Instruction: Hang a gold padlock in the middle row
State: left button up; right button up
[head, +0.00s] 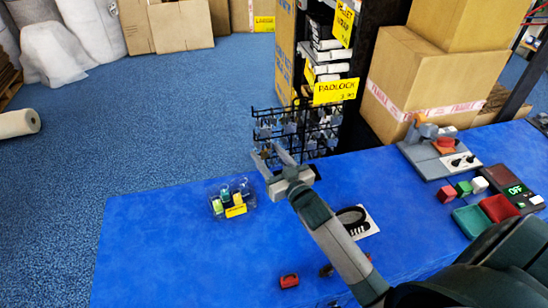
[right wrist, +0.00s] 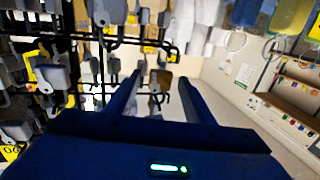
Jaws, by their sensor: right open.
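The wire rack (head: 318,142) stands at the bench's far edge under a yellow PADLOCK sign (head: 335,91); grey padlocks hang on its hooks. My right gripper (head: 272,155) is open and empty in front of the rack's left side. In the right wrist view, its fingers (right wrist: 160,88) point at the hooks, and a small tan padlock (right wrist: 164,79) shows beyond and between them, apart from both. Grey padlocks (right wrist: 55,77) hang to the left. A clear tray (head: 217,207) on the bench holds small items, some yellowish; I cannot tell whether one is a gold padlock. My left gripper is out of view.
The blue bench (head: 150,240) is clear at its left. A black item on a white card (head: 366,226) and a small red item (head: 289,281) lie near my right arm. Cartons (head: 425,85) stand behind.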

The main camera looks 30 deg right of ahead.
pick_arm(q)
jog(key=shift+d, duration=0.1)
pick_arm(e)
jog(key=shift+s, duration=0.1)
jog(key=shift+s+f, duration=0.1)
jog(key=shift+s, duration=0.15)
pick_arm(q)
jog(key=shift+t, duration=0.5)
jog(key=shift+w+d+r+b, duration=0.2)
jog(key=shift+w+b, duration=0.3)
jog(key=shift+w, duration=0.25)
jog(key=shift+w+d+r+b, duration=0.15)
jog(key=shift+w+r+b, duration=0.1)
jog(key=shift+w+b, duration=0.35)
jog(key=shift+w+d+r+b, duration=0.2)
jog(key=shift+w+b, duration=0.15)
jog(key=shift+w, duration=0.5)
pick_arm(e)
jog(key=s, duration=1.6)
jog(key=shift+s, duration=0.35)
jog(key=shift+d, duration=0.1)
